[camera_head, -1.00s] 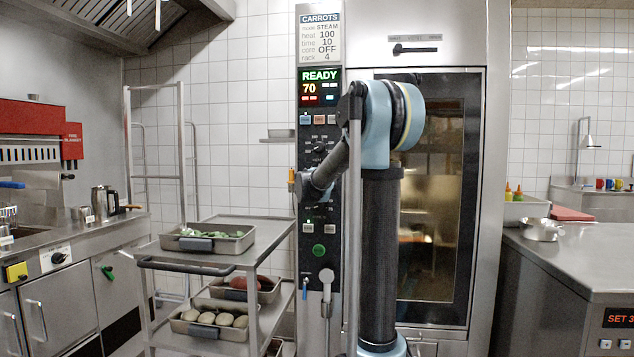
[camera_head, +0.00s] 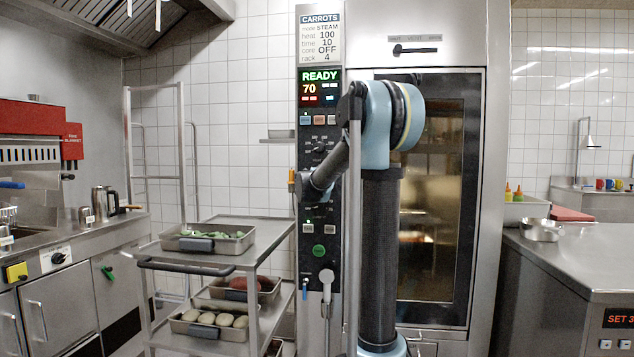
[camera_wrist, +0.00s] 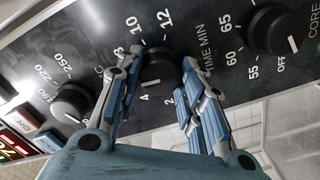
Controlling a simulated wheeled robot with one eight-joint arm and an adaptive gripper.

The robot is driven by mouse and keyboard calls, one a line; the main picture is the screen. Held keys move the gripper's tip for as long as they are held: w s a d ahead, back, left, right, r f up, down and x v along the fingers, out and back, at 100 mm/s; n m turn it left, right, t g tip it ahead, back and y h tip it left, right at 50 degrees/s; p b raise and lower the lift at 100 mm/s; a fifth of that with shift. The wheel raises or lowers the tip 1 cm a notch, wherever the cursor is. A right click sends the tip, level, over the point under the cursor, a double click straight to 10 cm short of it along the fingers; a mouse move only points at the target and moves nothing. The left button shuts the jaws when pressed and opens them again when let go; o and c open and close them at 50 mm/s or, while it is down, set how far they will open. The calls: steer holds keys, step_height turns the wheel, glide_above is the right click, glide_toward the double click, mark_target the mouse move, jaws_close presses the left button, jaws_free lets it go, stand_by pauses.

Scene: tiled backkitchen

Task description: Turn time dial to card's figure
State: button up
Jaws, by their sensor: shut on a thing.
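The time dial (camera_wrist: 156,66) is a round black knob marked TIME MIN, in the middle of the wrist view. My gripper (camera_wrist: 160,72) is shut on it, with one blue-grey finger on each side. A small white mark on the dial shows near the 4; the 10 and 12 are at its upper side. The fingers hide part of the scale. The card (camera_head: 320,38) at the top of the oven panel reads CARROTS, steam, heat 100, time 10, core OFF, rack 4. In the head view, my wrist hides the dial.
A heat knob (camera_wrist: 70,103) sits left of the dial and a core knob (camera_wrist: 268,30), with its mark near OFF, sits to the right. The panel display (camera_head: 319,88) reads READY 70. A trolley (camera_head: 262,232) with food trays stands left of the oven door (camera_head: 440,200).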

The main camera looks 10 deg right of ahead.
steer(key=m, duration=0.7)
steer(key=shift+f, duration=0.1)
steer(key=shift+m, duration=3.8)
steer(key=o, duration=1.1)
steer(key=shift+w+f, duration=0.1)
steer(key=shift+c, duration=0.2)
steer(key=v, duration=1.2)
